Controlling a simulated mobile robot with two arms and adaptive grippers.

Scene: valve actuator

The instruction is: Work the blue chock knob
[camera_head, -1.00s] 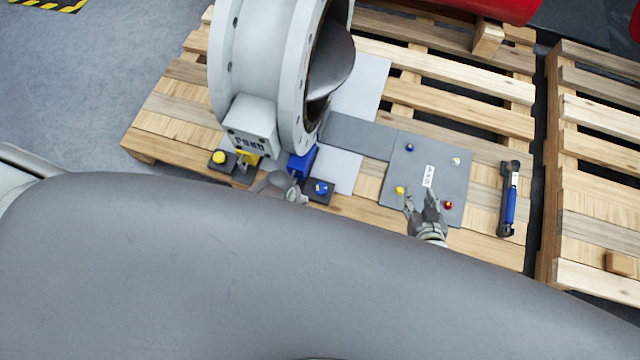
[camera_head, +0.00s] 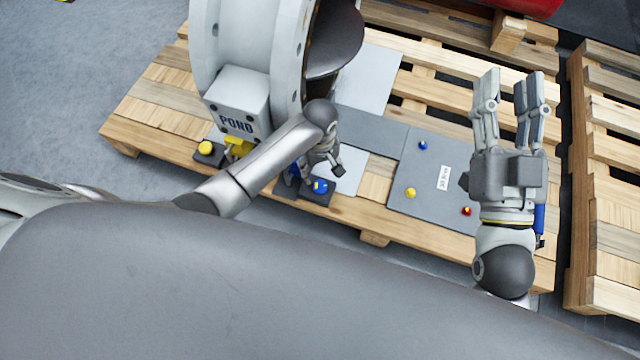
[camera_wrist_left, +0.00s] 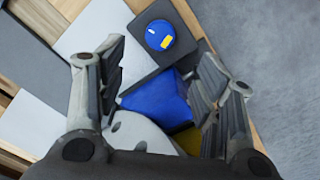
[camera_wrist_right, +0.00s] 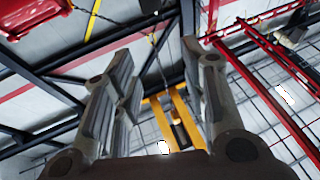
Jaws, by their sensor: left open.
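The blue chock knob (camera_head: 320,186) sits on a dark square base at the pallet's front edge. It also shows in the left wrist view (camera_wrist_left: 160,35), round, with a yellow mark and a small white mark. A blue block (camera_wrist_left: 160,100) lies beside its base, between the fingers in that view. My left gripper (camera_head: 318,172) is over the knob and block, pointing down, open and apart from the knob; its arm partly hides the block. My right gripper (camera_head: 508,85) is raised over the pallet's right side, fingers apart and empty. Its wrist view (camera_wrist_right: 150,75) shows only the ceiling.
A grey flanged valve (camera_head: 250,50) with a POND box (camera_head: 238,100) stands behind. A yellow knob (camera_head: 205,148) is at left. A grey panel (camera_head: 425,200) with small coloured knobs lies at right. A blue-handled tool (camera_head: 540,220) is mostly hidden by my right gripper.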

